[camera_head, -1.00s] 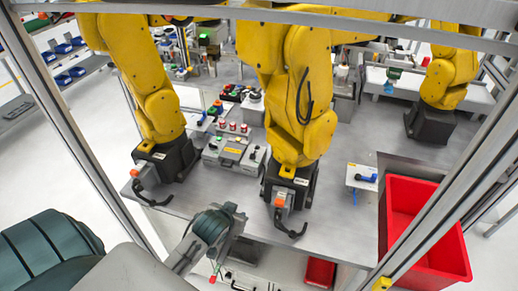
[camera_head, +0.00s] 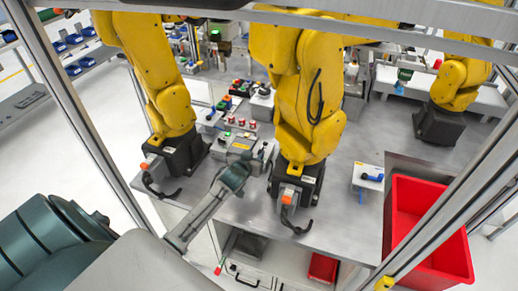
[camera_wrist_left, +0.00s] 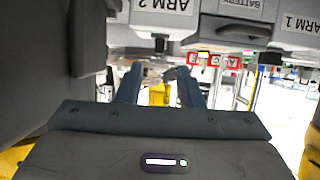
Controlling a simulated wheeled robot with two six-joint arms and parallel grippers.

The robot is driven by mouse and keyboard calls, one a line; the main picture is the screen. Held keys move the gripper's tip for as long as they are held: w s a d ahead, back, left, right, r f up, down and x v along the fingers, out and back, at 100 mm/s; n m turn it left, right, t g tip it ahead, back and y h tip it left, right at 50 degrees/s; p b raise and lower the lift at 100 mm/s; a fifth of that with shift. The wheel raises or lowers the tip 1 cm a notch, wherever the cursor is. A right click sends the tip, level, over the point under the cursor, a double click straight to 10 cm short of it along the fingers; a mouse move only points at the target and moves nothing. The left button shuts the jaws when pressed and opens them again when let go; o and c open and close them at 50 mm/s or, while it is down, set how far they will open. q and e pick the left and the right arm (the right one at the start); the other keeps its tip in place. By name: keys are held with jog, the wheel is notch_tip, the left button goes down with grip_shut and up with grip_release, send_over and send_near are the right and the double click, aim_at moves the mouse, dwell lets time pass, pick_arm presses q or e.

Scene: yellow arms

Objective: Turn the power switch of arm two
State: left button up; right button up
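The grey control box (camera_head: 220,152) stands on the bench between two yellow robot arms. My left gripper (camera_head: 262,156) reaches over the box's right end and hides part of it. In the left wrist view the picture is upside down, and the ARM 2 label (camera_wrist_left: 165,8) is at the top, with a dark knob (camera_wrist_left: 160,43) just below it. My left gripper's two fingers (camera_wrist_left: 157,85) are apart with nothing between them. The knob appears beyond the fingertips; I cannot tell whether they touch it. My right gripper is in neither view.
Yellow arms (camera_head: 165,95) (camera_head: 312,100) stand close on both sides of the box, with black cables at their bases. The BATTERY label (camera_wrist_left: 241,6) and ARM 1 label (camera_wrist_left: 300,22) are nearby. A red bin (camera_head: 430,235) is at the right.

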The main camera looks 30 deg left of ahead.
aim_at(260, 150)
pick_arm(q)
jog(key=shift+p+x, duration=0.75)
jog(key=shift+x, duration=2.3)
jog(key=shift+d, duration=0.1)
grip_shut()
